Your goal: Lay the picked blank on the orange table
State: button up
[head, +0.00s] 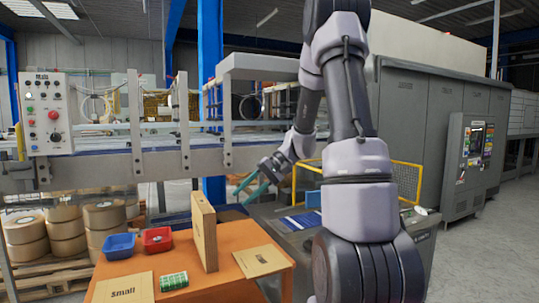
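The orange table (226,283) stands at the lower left in the head view. A brown cardboard blank (204,236) stands upright on edge on it. One flat blank marked "Small" (122,291) lies at the table's front left, and another flat blank (262,261) with dark print lies at its right. My gripper (239,199) has two teal fingers spread apart with nothing seen between them. It is right of the upright blank, near its top height in the picture, and looks apart from it.
A blue bin (119,246), a red bin (157,239) and a green patterned item (173,281) sit on the table's left part. A grey machine with a yellow rail (407,178) stands to the right. Tape rolls (65,232) are stacked on a pallet at left.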

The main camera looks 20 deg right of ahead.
jog(key=s+r+t+h, duration=0.3)
jog(key=s+r+h, duration=0.1)
jog(key=s+r, duration=0.3)
jog(key=s+r+m+t+h, duration=0.1)
jog(key=s+r+t+h, duration=0.2)
jog(key=s+r, duration=0.4)
jog(key=shift+s+a+r+h, duration=0.25)
jog(key=shift+s+r+h, duration=0.25)
jog(key=shift+s, duration=2.15)
jog(key=shift+f, duration=0.1)
